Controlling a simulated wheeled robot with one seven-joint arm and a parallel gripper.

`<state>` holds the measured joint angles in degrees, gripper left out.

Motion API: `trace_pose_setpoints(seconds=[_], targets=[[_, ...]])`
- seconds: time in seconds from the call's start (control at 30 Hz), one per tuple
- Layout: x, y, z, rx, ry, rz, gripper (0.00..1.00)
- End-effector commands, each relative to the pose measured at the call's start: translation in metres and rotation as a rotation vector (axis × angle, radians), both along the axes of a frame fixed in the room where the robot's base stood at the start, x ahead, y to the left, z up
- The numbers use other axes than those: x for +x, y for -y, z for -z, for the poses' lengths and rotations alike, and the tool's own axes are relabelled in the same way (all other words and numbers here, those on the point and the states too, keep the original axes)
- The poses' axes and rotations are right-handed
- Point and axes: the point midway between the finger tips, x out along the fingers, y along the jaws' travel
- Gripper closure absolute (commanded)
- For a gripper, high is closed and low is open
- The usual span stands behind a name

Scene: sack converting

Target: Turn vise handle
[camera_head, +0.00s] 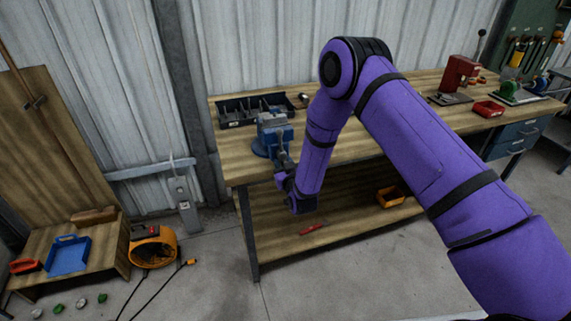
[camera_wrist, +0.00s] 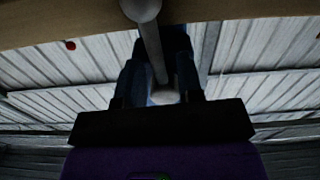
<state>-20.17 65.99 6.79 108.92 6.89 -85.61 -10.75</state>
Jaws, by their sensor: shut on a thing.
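The blue vise (camera_head: 268,131) is mounted on the left end of the wooden workbench, near its front edge. My gripper (camera_head: 282,168) is at the front of the vise, just off the bench edge. In the wrist view, the vise handle (camera_wrist: 152,45) is a grey bar with a rounded end. It runs down between the two dark fingers of my gripper (camera_wrist: 158,72), which are shut on it. The bar looks slightly tilted in that view. In the head view the handle is mostly hidden by my wrist.
The workbench (camera_head: 350,150) has a black compartment tray (camera_head: 236,122) behind the vise. The bench middle is clear.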

Motion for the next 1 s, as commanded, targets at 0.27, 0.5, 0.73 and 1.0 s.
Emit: trace_pose_setpoints(seconds=[0.27,0.5,0.73,1.0], targets=[[-0.004,-0.007,0.002,0.244,-0.075,0.001,1.0],[-0.006,-0.012,0.0,0.417,-0.125,0.001,1.0],[-0.007,-0.015,-0.001,0.522,-0.156,0.001,1.0],[-0.008,-0.017,-0.001,0.572,-0.172,0.0,1.0]])
